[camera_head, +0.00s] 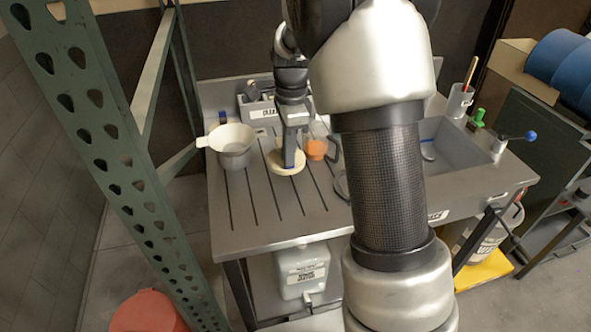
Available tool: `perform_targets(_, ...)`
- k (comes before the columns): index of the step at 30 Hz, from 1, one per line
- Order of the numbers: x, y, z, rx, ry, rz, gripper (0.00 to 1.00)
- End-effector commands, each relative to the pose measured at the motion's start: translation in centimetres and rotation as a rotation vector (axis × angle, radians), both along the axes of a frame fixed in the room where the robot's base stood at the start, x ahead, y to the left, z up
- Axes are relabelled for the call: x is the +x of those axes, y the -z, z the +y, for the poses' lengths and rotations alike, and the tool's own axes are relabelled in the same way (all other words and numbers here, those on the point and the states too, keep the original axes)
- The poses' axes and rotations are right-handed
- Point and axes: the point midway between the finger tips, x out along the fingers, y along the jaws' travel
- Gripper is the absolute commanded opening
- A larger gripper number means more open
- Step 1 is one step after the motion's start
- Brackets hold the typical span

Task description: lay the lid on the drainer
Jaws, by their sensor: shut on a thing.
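The lid is a round cream disc (280,172) in the head view, over the middle of the drainer. The drainer (262,212) is the grey metal worktop with long dark slots, left of the sink basin. My gripper (288,163) reaches down from above and is shut on the lid near its middle. The lid looks about flat; I cannot tell whether it touches the drainer or is a little above it. Part of the lid is hidden behind my gripper.
A labelled grey box (258,108) is behind. The front of the drainer is clear. A green rack post (95,130) rises at left.

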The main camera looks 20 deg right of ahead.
Motion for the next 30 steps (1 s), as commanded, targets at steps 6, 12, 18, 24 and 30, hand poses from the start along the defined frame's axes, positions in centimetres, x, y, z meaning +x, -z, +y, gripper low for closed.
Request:
perform_targets(6, 0.0, 2.5, 0.0, 0.0, 0.0, 0.001, 0.0)
perform_targets(12, 0.0, 5.6, 0.0, 0.0, 0.0, -0.001, 0.0)
perform_targets(18, 0.1, 6.1, 0.0, 0.0, -0.001, -0.004, 0.0)
perform_targets(24, 0.1, 6.2, 0.0, 0.0, -0.001, -0.004, 0.0)
perform_targets(30, 0.1, 6.3, 0.0, 0.0, -0.001, -0.004, 0.27)
